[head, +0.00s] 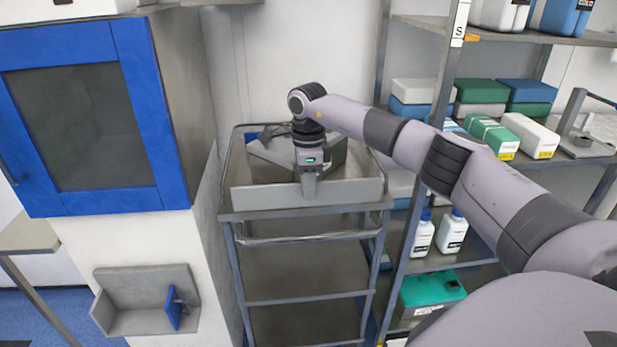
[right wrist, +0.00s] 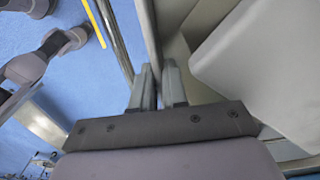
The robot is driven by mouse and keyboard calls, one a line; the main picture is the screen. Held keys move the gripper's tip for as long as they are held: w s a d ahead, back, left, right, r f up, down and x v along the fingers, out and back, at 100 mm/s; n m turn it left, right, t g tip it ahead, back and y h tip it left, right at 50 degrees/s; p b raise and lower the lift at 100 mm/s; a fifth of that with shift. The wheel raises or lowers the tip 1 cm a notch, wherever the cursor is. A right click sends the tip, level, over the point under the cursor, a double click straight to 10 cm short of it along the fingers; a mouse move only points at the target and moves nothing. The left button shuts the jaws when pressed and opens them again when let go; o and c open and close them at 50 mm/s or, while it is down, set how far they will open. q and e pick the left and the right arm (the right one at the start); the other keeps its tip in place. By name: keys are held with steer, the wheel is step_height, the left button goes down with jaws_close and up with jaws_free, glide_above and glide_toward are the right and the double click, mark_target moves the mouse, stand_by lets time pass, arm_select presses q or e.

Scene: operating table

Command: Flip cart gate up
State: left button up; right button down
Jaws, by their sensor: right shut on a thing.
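The grey metal cart (head: 234,268) stands upright between the wall and the shelves. A pale grey front panel (head: 345,192) stands along the front of its top level. A thin metal rail (head: 300,239) hangs across the front just below it. I cannot tell for sure which of these is the gate. My right gripper (head: 309,190) points down at the middle of the panel, shut on its thin upper edge. In the right wrist view the fingers (right wrist: 159,88) sit on either side of a thin grey edge (right wrist: 150,42). My left gripper is not in view.
A grey box-like item (head: 268,160) lies in the cart top behind the panel. Shelves with boxes and white bottles (head: 453,232) stand close on the right. A blue-framed cabinet (head: 140,110) and a wall-mounted grey holder (head: 150,318) are on the left.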

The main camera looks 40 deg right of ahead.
steer(key=shift+w, duration=0.1)
stand_by(0.3)
steer(key=c, duration=1.2)
jaws_free()
steer(key=shift+c, duration=0.2)
steer(key=shift+r, duration=3.65)
steer(key=shift+f, duration=0.1)
